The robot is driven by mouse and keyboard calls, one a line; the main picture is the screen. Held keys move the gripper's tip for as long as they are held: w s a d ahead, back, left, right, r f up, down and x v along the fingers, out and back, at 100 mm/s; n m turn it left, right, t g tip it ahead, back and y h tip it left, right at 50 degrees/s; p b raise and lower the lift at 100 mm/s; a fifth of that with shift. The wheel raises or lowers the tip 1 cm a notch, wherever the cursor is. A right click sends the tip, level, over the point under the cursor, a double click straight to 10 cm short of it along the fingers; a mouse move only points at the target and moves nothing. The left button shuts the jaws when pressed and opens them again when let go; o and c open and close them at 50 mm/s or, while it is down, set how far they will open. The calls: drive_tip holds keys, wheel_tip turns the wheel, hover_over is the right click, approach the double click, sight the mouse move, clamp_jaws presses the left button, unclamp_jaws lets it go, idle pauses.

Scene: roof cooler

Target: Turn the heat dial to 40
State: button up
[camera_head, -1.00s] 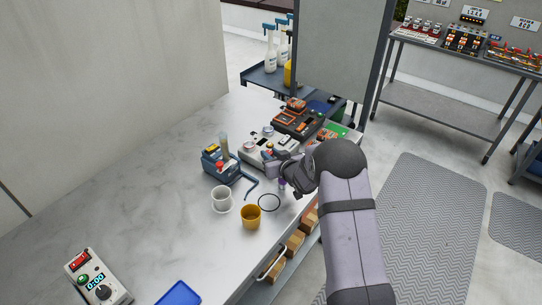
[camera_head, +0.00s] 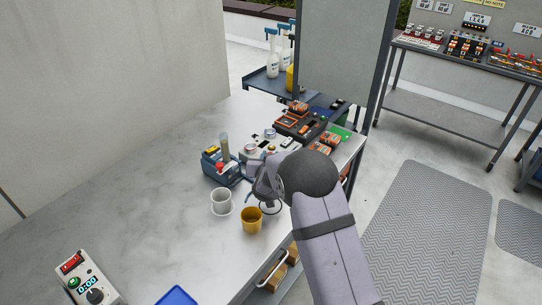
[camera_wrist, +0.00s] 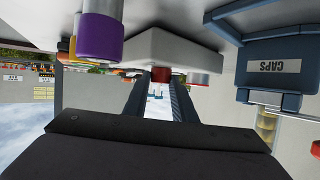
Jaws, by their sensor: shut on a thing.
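A pale box-shaped device (camera_head: 256,153) with round pieces on its top stands on the bench, partly behind my gripper. In the wrist view, where the scene looks upside down, its pale body (camera_wrist: 180,50) fills the upper middle. A dark red knob (camera_wrist: 163,74) on its near side sits between the tips of my gripper (camera_wrist: 161,84). The jaws are shut on this knob, which I take as the heat dial. No scale or number on it is readable. In the head view my gripper (camera_head: 266,180) is in front of the device, its fingertips hidden.
A blue rack (camera_head: 219,172), labelled CAPS in the wrist view, stands left of the device. A white cup (camera_head: 221,201) and a yellow cup (camera_head: 252,219) stand in front. A purple cylinder (camera_wrist: 98,38) is close beside my gripper.

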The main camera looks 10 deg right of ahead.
drive_tip(key=shift+a+m+h, duration=0.1)
drive_tip(key=shift+m+h, duration=0.2)
drive_tip(key=shift+h, duration=0.1)
drive_tip(key=o, duration=1)
drive_tip(key=shift+o, duration=0.2)
drive_tip(key=b+v, duration=0.1)
drive_tip(key=v, duration=0.6)
drive_tip(key=shift+s+r, duration=0.15)
